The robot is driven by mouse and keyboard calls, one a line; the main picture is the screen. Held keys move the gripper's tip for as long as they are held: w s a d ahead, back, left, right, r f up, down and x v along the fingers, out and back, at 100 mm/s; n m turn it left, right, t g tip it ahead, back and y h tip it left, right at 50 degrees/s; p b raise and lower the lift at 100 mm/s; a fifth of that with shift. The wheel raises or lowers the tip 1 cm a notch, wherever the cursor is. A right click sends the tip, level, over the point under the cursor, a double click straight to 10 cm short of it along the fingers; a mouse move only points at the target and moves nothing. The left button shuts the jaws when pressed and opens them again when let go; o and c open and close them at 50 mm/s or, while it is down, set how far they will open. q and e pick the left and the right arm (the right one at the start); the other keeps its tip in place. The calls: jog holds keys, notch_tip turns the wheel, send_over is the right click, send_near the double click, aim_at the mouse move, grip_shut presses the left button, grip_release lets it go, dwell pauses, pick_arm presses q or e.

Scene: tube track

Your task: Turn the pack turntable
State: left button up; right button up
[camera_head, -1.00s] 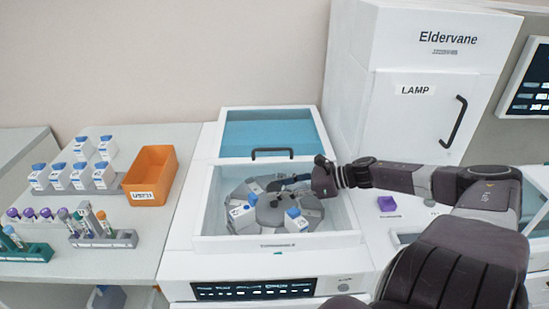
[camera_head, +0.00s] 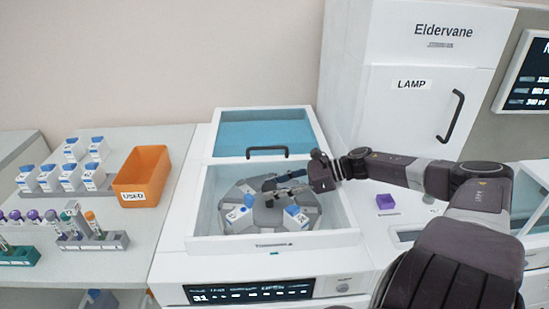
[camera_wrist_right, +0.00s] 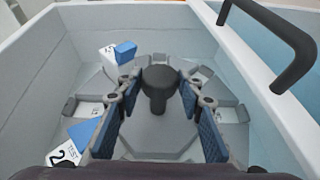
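The pack turntable (camera_head: 266,219) is a grey round carousel inside an open white bin. White packs with blue tops sit around it, one at the front left (camera_head: 240,218) and one at the front right (camera_head: 295,218). In the right wrist view, a dark knob (camera_wrist_right: 160,78) stands at its centre. My right gripper (camera_wrist_right: 157,92) is open, with its blue-padded fingers on either side of the knob and gaps visible. In the head view the right gripper (camera_head: 285,184) reaches into the bin from the right and partly hides the knob. My left gripper is not in view.
The bin's blue lid (camera_head: 265,132) has a dark handle (camera_head: 267,151). White walls surround the turntable closely. An orange USED bin (camera_head: 143,178), racked packs (camera_head: 70,178) and tube racks (camera_head: 92,240) stand left. A LAMP cabinet (camera_head: 425,105) stands behind right; a purple block (camera_head: 386,202) lies right.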

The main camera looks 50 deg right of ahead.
jog(key=o, duration=0.3)
jog(key=shift+d+r, duration=0.1)
jog(key=shift+r, duration=4.9)
